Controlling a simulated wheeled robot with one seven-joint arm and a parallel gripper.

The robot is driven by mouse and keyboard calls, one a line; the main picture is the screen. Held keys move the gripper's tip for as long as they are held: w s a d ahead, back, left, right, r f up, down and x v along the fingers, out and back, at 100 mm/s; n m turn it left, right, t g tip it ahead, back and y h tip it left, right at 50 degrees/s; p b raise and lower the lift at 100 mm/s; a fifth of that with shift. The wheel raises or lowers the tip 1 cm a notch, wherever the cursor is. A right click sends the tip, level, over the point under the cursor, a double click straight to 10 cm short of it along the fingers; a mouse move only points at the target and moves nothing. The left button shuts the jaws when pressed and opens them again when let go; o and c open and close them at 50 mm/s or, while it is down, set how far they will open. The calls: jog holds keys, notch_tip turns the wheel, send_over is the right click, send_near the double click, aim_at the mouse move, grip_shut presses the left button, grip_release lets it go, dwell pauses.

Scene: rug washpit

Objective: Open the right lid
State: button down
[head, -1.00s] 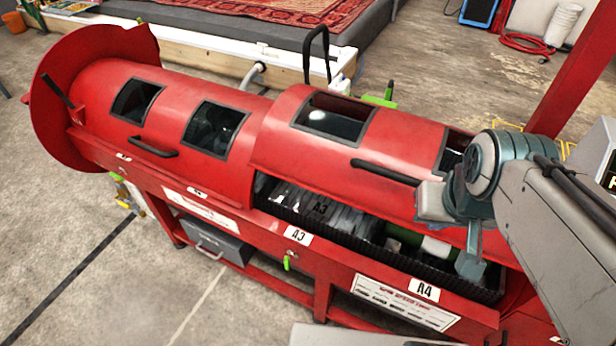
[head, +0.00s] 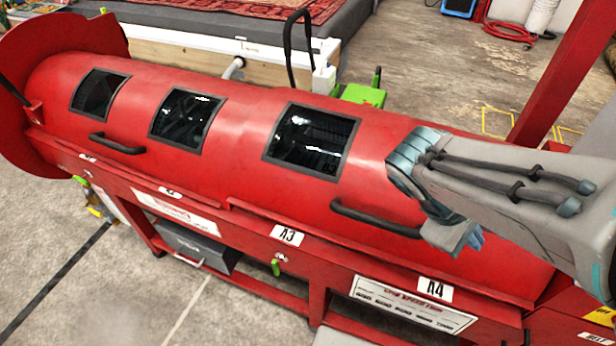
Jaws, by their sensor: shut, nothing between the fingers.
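The right lid (head: 378,165) is a red curved cover on the long red drum. It is down, and its lower edge meets the front rail above the A3 and A4 labels. It has a dark window (head: 311,140) and a black bar handle (head: 374,218) low on its front. My gripper (head: 470,241) is at the right part of this lid, just right of the handle's right end. It is shut and empty. I cannot tell whether it touches the lid. My arm hides the lid's upper right part and its other window.
The left lid (head: 135,105), with two windows and a handle (head: 117,144), is down too. A red round end plate (head: 60,40) stands at the drum's left. A green item (head: 363,95) and a black hose loop (head: 289,50) are behind.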

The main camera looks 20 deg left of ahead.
jog(key=w+a+f+n+t+h+b, duration=0.1)
jog(key=w+a+f+n+t+b, duration=0.2)
jog(key=a+f+n+t+b, duration=0.25)
jog(key=w+a+f+n+t+h+b, duration=0.15)
jog(key=a+n+t+b, duration=0.25)
jog(key=a+n, duration=0.4)
jog(key=s+a+f+n+t+y+b, duration=0.3)
jog(key=a+n+t+y, duration=0.15)
jog(key=a, duration=0.65)
jog(key=s+a+f+n+t+y+b, duration=0.25)
jog(key=a+n+t+y, duration=0.2)
jog(key=a, duration=0.55)
jog(key=w+r, duration=0.6)
jog(key=w, duration=0.4)
jog(key=shift+w+r+b, duration=0.15)
jog(key=shift+w+b, duration=0.2)
jog(key=shift+w, duration=0.05)
jog(key=shift+n, duration=0.25)
